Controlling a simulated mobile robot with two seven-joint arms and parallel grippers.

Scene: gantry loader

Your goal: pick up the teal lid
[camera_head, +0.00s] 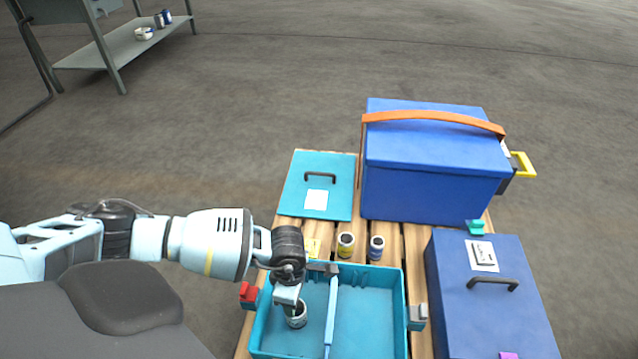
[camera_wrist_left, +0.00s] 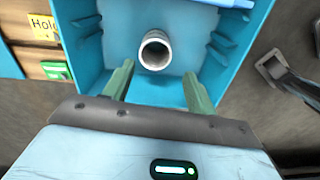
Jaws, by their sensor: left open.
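The teal lid (camera_head: 293,198) lies flat on the pallet, left of the blue chest, with a dark handle (camera_head: 320,175) and a white label (camera_head: 316,200) on top. My left gripper (camera_head: 291,303) is nearer to me than the lid, pointing down over the left compartment of the teal crate (camera_head: 372,310). In the left wrist view its two fingers (camera_wrist_left: 158,85) are spread apart with nothing between them. A grey can (camera_head: 297,320) stands in that compartment below the fingers; it also shows in the left wrist view (camera_wrist_left: 155,52). My right gripper is not in view.
A blue chest (camera_head: 435,190) with an orange strap stands right of the lid. A blue lid (camera_head: 455,265) with a dark handle lies at the right. A grey shelf (camera_head: 110,48) is far left.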

